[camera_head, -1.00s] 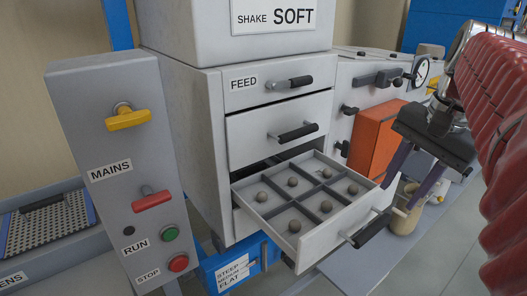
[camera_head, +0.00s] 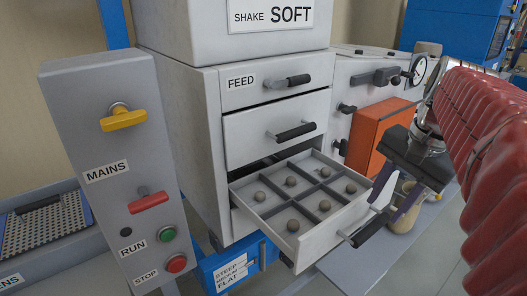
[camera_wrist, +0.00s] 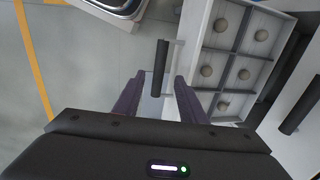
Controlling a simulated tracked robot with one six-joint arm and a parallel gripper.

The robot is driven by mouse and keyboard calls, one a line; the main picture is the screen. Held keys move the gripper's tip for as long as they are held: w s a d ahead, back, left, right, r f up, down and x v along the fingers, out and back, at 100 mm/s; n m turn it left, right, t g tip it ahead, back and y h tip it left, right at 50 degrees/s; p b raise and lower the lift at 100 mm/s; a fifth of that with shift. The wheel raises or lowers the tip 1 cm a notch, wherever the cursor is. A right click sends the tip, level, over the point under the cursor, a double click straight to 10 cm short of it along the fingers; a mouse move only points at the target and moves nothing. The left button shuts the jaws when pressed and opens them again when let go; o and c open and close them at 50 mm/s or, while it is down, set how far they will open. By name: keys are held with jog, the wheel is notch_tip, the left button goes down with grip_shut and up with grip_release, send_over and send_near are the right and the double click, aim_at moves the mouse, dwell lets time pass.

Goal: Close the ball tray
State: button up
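The ball tray (camera_head: 272,215) is the lowest drawer of the grey cabinet and is pulled out. Its compartments hold several brown balls (camera_head: 325,206). Its black bar handle (camera_head: 370,229) is on the front face. My gripper (camera_head: 390,206) is open and empty, beside the tray front near the handle, with its purple fingers pointing down. In the wrist view, the handle (camera_wrist: 161,68) stands ahead of and between the two spread fingers (camera_wrist: 155,98), and the tray (camera_wrist: 236,50) lies to the right.
Two closed drawers with black handles (camera_head: 297,132) sit above the tray. A control post (camera_head: 110,160) with yellow and red handles and buttons stands at left. An orange box (camera_head: 373,135) is behind the tray, and a tan jar-like object (camera_head: 402,215) stands right of it.

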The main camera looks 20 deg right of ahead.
aim_at(370, 229)
jog(key=f, duration=0.2)
jog(key=w+f, duration=0.1)
jog(key=f, duration=0.5)
jog(key=shift+w+a+f, duration=0.2)
jog(key=shift+w+a, duration=0.05)
jog(key=shift+c, duration=0.7)
grip_shut()
